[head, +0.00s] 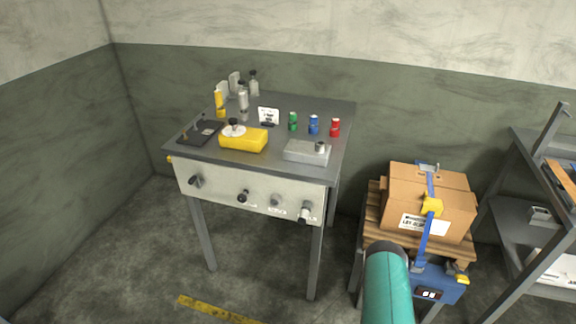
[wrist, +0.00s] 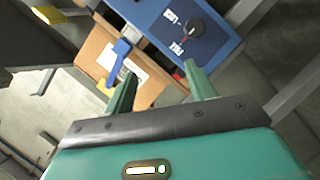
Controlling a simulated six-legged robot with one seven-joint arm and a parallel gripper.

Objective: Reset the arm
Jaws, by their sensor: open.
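My gripper (wrist: 160,70) is open in the wrist view. Its two green fingers stand apart with nothing held between them. Beyond the fingers are a cardboard box (wrist: 95,57) with a blue strap and a blue unit (wrist: 212,50) with a dark knob. In the head view a teal part of my arm rises at the lower right, in front of the pallet with the boxes. I cannot make out the fingers there.
Strapped cartons (head: 400,180) sit on a wooden pallet (head: 372,215). A metal shelf (head: 510,230) stands at right. Floor at left is clear.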

